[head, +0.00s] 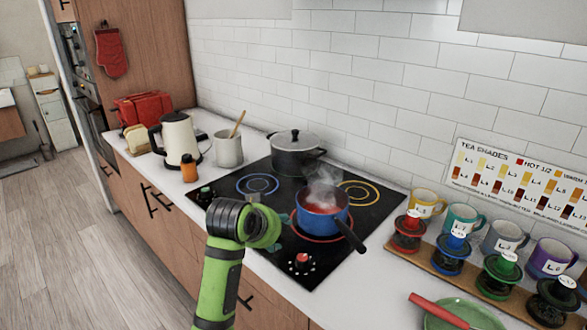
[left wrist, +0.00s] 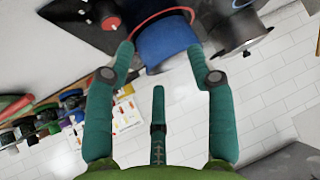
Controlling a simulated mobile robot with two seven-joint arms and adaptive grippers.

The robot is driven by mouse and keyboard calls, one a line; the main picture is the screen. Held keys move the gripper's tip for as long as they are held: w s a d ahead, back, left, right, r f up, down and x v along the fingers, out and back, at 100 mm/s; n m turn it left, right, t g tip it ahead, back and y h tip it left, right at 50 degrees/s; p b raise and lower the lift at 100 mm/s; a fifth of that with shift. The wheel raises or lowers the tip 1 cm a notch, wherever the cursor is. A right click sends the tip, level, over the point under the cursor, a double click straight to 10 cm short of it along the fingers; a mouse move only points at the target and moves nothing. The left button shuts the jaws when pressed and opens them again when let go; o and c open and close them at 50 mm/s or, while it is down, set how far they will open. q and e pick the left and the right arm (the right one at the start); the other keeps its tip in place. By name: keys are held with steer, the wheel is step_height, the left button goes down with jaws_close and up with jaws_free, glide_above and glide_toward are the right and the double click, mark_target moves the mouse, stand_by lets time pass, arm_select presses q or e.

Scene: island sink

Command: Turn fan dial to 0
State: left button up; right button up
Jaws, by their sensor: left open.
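My left gripper (head: 280,220) is above the front of the black hob (head: 340,265) in the head view, mostly hidden by its own wrist. A dial with a red mark (head: 302,260) is on the hob's front right; a red-marked dial also shows in the left wrist view (left wrist: 111,22). Another small knob (head: 205,194) is at the hob's front left. No dial is legibly marked as a fan dial, so I cannot tell which it is. My right gripper is not in view.
A steaming blue pot (head: 322,222) stands on a red-ringed burner, its handle pointing front right. A black pot (head: 295,150) is behind. Left stand a kettle (head: 178,138) and an orange bottle (head: 188,170). Right are several mugs (head: 462,220), coloured holders (head: 452,255) and a green plate (head: 455,318).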

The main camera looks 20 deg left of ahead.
arm_select(q)
steer(key=w+a+r+t+h, duration=0.1)
steer(key=w+r, duration=0.2)
steer(key=r, duration=0.6)
steer(key=w+a+r+t, duration=0.15)
steer(key=w+r, duration=0.25)
steer(key=r, duration=0.5)
steer(key=s+d+r+m+t+h, duration=0.1)
steer(key=s+r+t+h, duration=0.15)
steer(key=r, duration=1.05)
steer(key=s+d+r+m+t+h, duration=0.1)
steer(key=s+r+m+h, duration=0.15)
steer(key=r, duration=0.95)
steer(key=s+d+r+m+t+h, duration=0.1)
steer(key=s+r, duration=0.2)
steer(key=r, duration=1)
steer(key=p+x, duration=0.4)
steer(key=x, duration=0.2)
steer(key=shift+w+a+r, duration=0.2)
steer(key=shift+w, duration=0.15)
jaws_close()
